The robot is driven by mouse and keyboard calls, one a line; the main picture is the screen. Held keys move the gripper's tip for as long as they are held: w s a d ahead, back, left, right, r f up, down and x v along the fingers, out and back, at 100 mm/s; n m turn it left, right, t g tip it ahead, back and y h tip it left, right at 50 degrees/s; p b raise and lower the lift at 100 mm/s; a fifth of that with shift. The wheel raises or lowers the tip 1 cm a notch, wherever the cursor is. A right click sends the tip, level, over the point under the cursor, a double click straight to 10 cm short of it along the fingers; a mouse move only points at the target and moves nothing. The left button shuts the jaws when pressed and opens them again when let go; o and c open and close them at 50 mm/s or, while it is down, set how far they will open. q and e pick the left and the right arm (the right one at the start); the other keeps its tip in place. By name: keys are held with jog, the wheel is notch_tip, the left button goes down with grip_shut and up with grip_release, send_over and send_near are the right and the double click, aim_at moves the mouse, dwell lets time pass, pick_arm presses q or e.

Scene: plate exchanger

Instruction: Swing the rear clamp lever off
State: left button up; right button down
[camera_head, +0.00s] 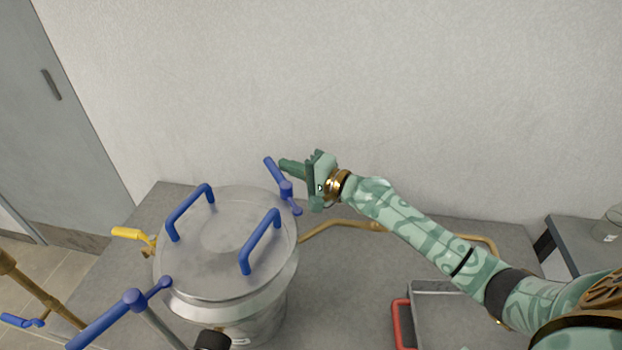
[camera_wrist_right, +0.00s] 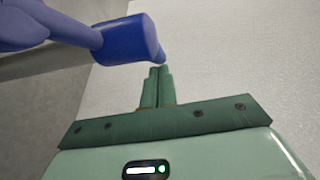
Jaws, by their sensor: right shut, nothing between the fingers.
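The rear clamp lever (camera_head: 284,187) is blue and stands at the back right rim of the round metal vessel (camera_head: 228,245). Its upper arm points up and to the left. My right gripper (camera_head: 284,165) is shut and empty, with its fingertips close beside the lever's upper arm. In the right wrist view the blue lever (camera_wrist_right: 125,40) crosses the upper left, just in front of the shut fingertips (camera_wrist_right: 158,72). I cannot tell whether they touch it. My left gripper is not in view.
The lid has two blue handles (camera_head: 190,210) (camera_head: 262,240). A front clamp lever (camera_head: 132,298) is blue too. A yellow-handled valve (camera_head: 127,233) is at left. A tray with a red handle (camera_head: 400,322) lies at right.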

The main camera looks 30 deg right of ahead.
jog(key=shift+w+a, duration=0.35)
jog(key=shift+a, duration=0.5)
dwell(0.5)
dwell(1.7)
